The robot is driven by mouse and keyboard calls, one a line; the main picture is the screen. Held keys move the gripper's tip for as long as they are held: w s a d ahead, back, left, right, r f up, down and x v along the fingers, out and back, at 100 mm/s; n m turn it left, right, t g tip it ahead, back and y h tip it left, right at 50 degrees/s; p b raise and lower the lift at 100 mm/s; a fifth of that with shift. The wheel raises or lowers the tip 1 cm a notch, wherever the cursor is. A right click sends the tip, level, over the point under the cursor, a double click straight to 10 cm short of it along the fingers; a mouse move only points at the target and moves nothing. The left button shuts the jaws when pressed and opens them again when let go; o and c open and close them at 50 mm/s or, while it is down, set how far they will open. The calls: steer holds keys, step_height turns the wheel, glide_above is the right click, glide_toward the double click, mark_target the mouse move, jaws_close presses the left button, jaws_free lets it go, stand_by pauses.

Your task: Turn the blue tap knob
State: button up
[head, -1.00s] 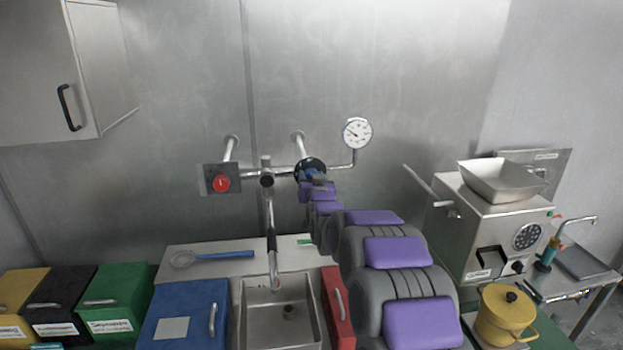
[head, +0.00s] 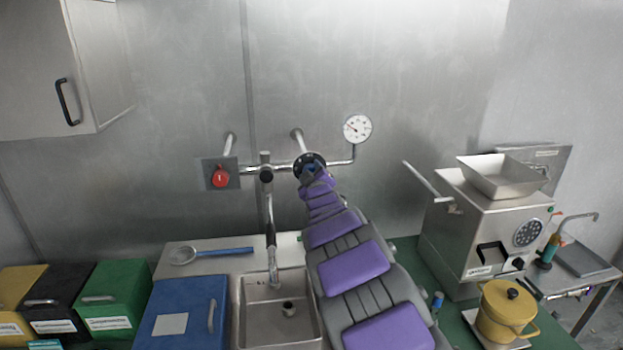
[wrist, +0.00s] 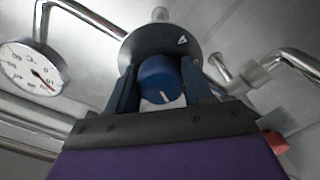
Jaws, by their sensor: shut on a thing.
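The blue tap knob (wrist: 159,78) sits on a dark round plate (wrist: 166,41) with a white triangle mark, on the pipe in front of the wall. A white line shows on the knob's face. My gripper (wrist: 163,84) is shut on the knob, one finger on each side of it. In the head view my gripper (head: 312,171) reaches up to the dark plate (head: 309,160), and my arm hides most of the knob.
A red knob (head: 220,178) on a grey plate is left along the pipe. A dial gauge (head: 357,129) is to the right. Below are the faucet (head: 271,240), sink (head: 262,311) and blue box (head: 184,315). The grinder (head: 485,235) and yellow pot (head: 506,310) stand at right.

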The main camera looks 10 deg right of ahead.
steer(key=n+b, duration=0.1)
steer(key=n, duration=0.1)
steer(key=f+n+b, duration=0.1)
steer(key=n+b, duration=0.1)
steer(key=shift+d+n, duration=0.15)
steer(key=shift+n, duration=0.15)
steer(key=n+b, duration=0.3)
steer(key=shift+r+n+b, duration=0.1)
steer(key=shift+n+b, duration=0.35)
steer(key=shift+n, duration=0.35)
steer(key=shift+c, duration=0.2)
steer(key=o, duration=0.8)
steer(key=shift+c, duration=0.2)
steer(key=shift+o, duration=1.4)
steer(key=shift+w+r, duration=0.1)
steer(key=shift+r, duration=0.2)
